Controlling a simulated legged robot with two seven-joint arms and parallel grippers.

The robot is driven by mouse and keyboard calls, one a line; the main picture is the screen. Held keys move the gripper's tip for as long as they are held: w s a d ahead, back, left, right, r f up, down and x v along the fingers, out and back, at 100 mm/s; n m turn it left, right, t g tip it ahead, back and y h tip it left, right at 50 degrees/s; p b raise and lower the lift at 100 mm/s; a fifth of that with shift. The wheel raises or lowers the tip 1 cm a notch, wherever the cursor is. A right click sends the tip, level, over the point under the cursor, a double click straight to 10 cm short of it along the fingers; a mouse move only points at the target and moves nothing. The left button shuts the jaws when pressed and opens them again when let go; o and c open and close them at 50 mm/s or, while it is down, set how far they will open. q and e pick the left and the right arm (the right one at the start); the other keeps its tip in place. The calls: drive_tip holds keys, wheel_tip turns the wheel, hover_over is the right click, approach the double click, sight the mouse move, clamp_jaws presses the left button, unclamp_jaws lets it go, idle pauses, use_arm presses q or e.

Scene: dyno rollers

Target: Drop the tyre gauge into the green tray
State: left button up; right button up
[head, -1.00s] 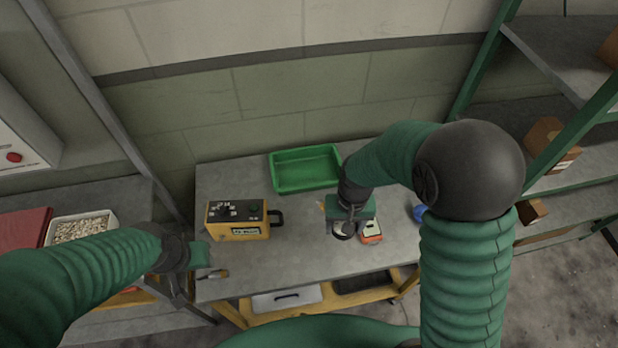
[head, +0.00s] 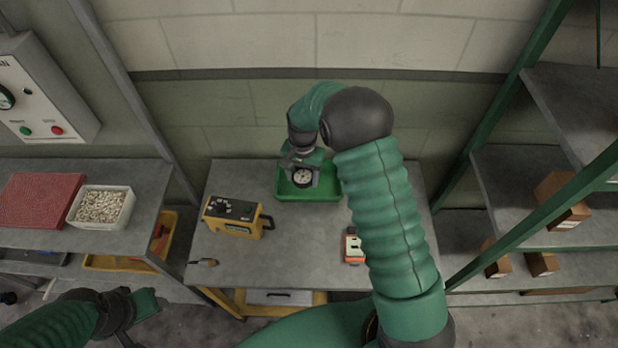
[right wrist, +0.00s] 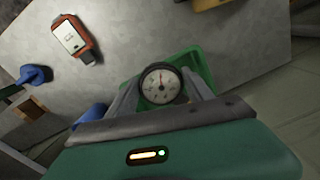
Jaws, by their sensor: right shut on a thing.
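The tyre gauge (head: 303,178) has a round white dial with a dark rim. My right gripper (head: 300,167) is shut on it and holds it over the green tray (head: 322,196) at the back of the bench. In the right wrist view the gauge (right wrist: 160,84) sits between the fingers with its dial facing the camera, and part of the green tray (right wrist: 197,66) shows behind it. My arm and gripper hide part of the tray. My left gripper (head: 138,308) is at the lower left, away from the bench top; its fingers are not clear.
A yellow instrument box (head: 236,217) stands left of the tray. An orange and white device (head: 354,247) lies to the right, and a small tool (head: 204,262) near the left front edge. A white bin (head: 101,207) and red case (head: 41,201) sit on the left bench.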

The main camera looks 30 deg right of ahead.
use_arm(q)
wheel_tip(320, 180, up, 4)
drive_tip(key=w+a+p, duration=0.1)
drive_tip(key=a+p, duration=0.1)
drive_tip(key=p, duration=0.1)
use_arm(e)
drive_tip(key=w+d+m, duration=0.4)
drive_tip(key=w+m, duration=0.1)
drive_tip(key=m, duration=0.1)
wheel_tip(320, 180, down, 6)
drive_tip(key=d+b, duration=0.1)
drive_tip(key=b, duration=0.3)
drive_tip(key=shift+s+d+f, duration=0.15)
drive_tip(key=shift+s+f, duration=0.05)
drive_tip(key=shift+s, duration=0.2)
drive_tip(key=o, duration=1.4)
drive_tip(key=shift+s+r, duration=0.1)
drive_tip(key=shift+o, duration=0.4)
use_arm(q)
drive_tip(key=s+b+x, duration=0.1)
drive_tip(key=b+x, duration=0.2)
drive_tip(key=x, duration=0.4)
drive_tip(key=shift+s+d+f+b, duration=0.2)
drive_tip(key=shift+s+d+b, duration=0.2)
drive_tip(key=shift+s, duration=0.1)
use_arm(e)
wheel_tip(320, 180, up, 16)
drive_tip(key=d, duration=0.1)
drive_tip(key=shift+r, duration=0.15)
